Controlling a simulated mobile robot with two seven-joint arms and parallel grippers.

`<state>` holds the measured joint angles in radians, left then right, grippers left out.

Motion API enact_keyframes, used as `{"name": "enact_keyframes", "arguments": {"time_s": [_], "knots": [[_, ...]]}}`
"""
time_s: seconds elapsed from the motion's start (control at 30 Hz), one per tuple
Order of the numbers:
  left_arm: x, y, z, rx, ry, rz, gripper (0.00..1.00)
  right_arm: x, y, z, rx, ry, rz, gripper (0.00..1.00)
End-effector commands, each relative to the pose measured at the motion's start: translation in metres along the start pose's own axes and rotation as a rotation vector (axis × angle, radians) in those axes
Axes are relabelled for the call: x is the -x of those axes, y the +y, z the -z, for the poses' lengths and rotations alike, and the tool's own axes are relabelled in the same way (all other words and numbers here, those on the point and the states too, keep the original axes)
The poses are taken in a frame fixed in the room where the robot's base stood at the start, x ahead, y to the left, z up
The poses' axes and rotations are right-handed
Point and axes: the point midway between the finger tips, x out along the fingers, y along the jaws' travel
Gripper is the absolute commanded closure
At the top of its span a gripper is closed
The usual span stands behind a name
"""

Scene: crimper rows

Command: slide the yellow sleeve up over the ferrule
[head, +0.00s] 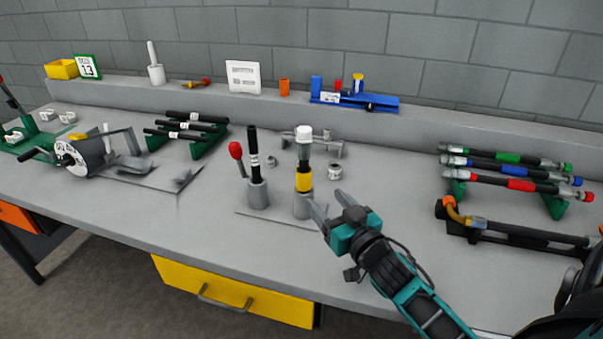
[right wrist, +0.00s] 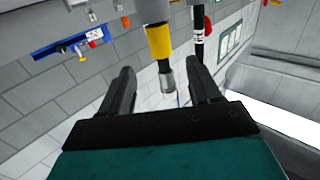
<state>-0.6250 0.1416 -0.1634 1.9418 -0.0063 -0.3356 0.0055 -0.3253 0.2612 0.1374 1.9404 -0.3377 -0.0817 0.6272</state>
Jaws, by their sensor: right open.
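The yellow sleeve (head: 304,182) is a short ring around a dark hose that stands upright in a grey holder (head: 303,207). Above the sleeve are a dark stretch, a grey-green section and a pale ferrule-like top (head: 304,134). The sleeve sits low, just above the holder. My right gripper (head: 327,200) is open, with its fingers pointing at the hose from the right, at about the height of the sleeve and holder. In the right wrist view the sleeve (right wrist: 158,42) and a metal end (right wrist: 167,80) appear beyond the spread fingers; contact is not visible. My left gripper is not in view.
A black rod (head: 253,150) in a second holder and a red-knobbed lever (head: 236,150) stand left of the hose. A rack of banded hoses (head: 515,170) lies to the right. A blue tool tray (head: 355,100) is on the back ledge. The bench front is clear.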

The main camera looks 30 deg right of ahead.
Motion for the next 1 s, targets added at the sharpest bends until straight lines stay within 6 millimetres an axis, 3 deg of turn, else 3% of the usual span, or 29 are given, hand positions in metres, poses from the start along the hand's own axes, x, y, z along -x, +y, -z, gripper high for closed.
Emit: {"name": "enact_keyframes", "arguments": {"time_s": [0.3, 0.5, 0.7, 1.0], "knots": [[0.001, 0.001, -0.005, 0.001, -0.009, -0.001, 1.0, -0.061, 0.0, 0.001, 0.002, 0.002, 0.0, 0.38], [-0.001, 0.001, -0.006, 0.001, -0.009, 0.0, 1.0, -0.091, 0.0, 0.001, 0.001, 0.001, 0.0, 0.38], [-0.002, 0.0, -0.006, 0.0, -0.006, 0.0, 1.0, -0.106, 0.0, 0.0, 0.0, 0.0, 0.0, 0.38], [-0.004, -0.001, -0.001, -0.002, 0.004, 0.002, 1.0, -0.109, 0.0, 0.0, 0.0, -0.002, 0.0, 0.38]]}}
